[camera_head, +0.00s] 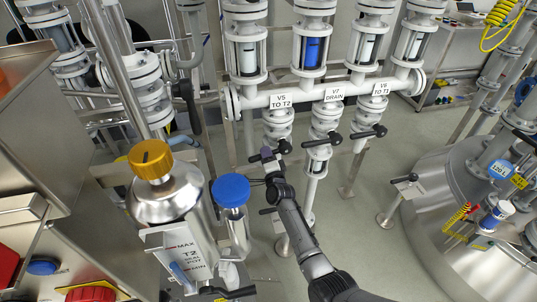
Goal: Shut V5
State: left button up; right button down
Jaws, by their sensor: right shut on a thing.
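My left gripper is not in view.
A large steel tank (440,215) is at right.

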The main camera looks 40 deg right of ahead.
jog(key=shift+w+a+r+m+h+p, duration=0.1)
jog(key=shift+r+m+h+p, duration=0.35)
jog(key=shift+r+m, duration=0.7)
jog(key=shift+f+m, duration=0.15)
jog(key=shift+m, duration=0.3)
jog(key=c, duration=1)
grip_release()
jog(key=shift+f+g, duration=0.1)
jog(key=shift+g, duration=0.2)
jog(key=shift+o, duration=0.2)
jog(key=shift+s+a+f+p, duration=0.1)
jog(key=shift+s+a+p, duration=0.15)
jog(key=shift+s, duration=0.2)
jog(key=p+v, duration=0.3)
jog(key=v, duration=1)
